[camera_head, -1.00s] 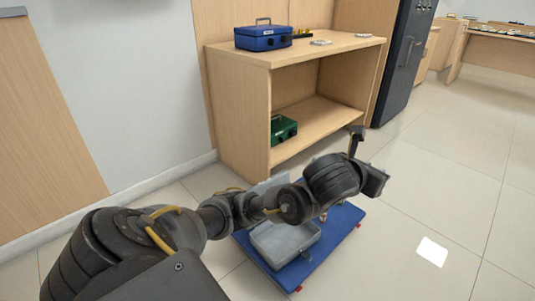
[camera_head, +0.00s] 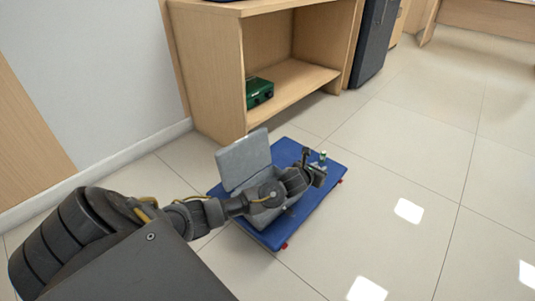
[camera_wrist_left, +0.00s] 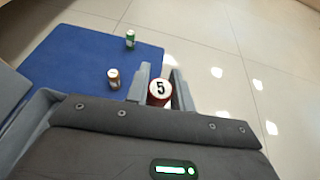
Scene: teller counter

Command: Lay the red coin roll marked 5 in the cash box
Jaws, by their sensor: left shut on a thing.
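The red coin roll (camera_wrist_left: 159,92), marked with a black 5 on its pale end, stands between the fingers of my left gripper (camera_wrist_left: 158,88), which is shut on it. In the head view my left gripper (camera_head: 317,173) is beside the open grey cash box (camera_head: 268,217), on its right, over the blue platform. The box's lid (camera_head: 244,160) stands up at the back left. My forearm crosses in front of the box and hides much of its inside. I cannot make out the red roll in the head view. My right gripper is not in view.
The box rests on a low blue platform (camera_head: 321,195). A green roll (camera_wrist_left: 130,38) and an orange-brown roll (camera_wrist_left: 113,78) stand on it near my left gripper. A wooden shelf unit (camera_head: 218,85) with a green box (camera_head: 259,92) is behind. The floor to the right is clear.

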